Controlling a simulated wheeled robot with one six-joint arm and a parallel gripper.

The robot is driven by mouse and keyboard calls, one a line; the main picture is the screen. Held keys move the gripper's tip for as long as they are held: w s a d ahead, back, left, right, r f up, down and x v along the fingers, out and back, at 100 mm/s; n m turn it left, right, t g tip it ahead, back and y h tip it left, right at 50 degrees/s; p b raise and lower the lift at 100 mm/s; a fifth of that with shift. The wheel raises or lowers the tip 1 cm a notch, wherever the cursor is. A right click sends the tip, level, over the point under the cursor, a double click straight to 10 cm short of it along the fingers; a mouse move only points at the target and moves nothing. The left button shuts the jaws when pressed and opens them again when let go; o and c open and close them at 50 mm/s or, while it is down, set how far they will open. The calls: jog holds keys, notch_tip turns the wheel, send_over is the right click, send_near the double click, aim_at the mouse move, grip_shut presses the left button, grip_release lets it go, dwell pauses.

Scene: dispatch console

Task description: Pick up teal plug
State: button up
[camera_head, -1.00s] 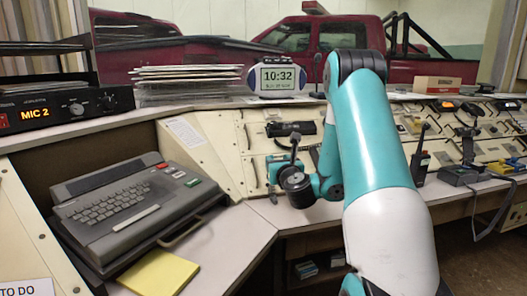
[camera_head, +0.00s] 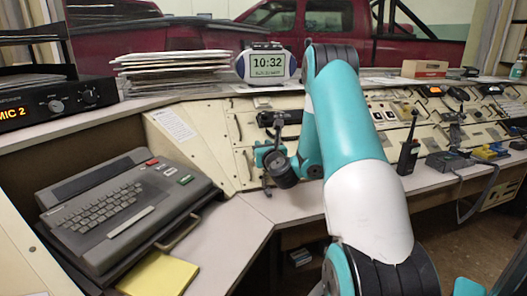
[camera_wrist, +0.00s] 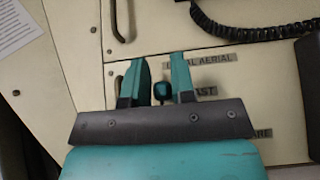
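The teal plug (camera_wrist: 162,92) is a small dark teal knob against the cream panel in the wrist view. It shows between the two teal fingers of my gripper (camera_wrist: 158,70). The fingers are apart, with a gap visible on both sides of the plug. How deep it sits between them is hard to judge. In the head view my gripper (camera_head: 262,156) is close to the sloped console panel, below a black handset. The plug cannot be made out there.
Labels such as LOCAL AERIAL (camera_wrist: 200,60) sit beside the plug. A black coiled cord (camera_wrist: 240,32) runs above right. A grey typewriter-like keyboard (camera_head: 120,205) and yellow pad (camera_head: 158,275) are left of my arm. A radio (camera_head: 408,150) stands to the right.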

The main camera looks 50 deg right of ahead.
grip_shut()
notch_tip(320, 180, up, 20)
jog(key=p, duration=1.7)
jog(key=shift+s+r+p, duration=0.15)
jog(key=shift+r+p, duration=0.1)
jog(key=shift+p, duration=0.05)
jog(key=shift+r, duration=0.1)
jog(key=shift+s+a+r+p, duration=0.15)
jog(key=shift+s+r+p, duration=0.1)
jog(key=shift+r, duration=0.15)
jog(key=shift+s+a+r+p, duration=0.1)
jog(key=shift+s+a+r, duration=0.1)
jog(key=shift+r, duration=0.2)
jog(key=shift+r, duration=0.1)
jog(key=shift+s+a+r+p, duration=0.15)
jog(key=shift+s+r+p, duration=0.15)
jog(key=shift+r, duration=0.25)
jog(key=shift+s+a+r+p, duration=0.15)
jog(key=shift+s+r+p, duration=0.1)
jog(key=shift+r, duration=0.3)
jog(key=shift+s+a+r+p, duration=0.15)
jog(key=shift+s+r+p, duration=0.15)
jog(key=shift+r, duration=0.25)
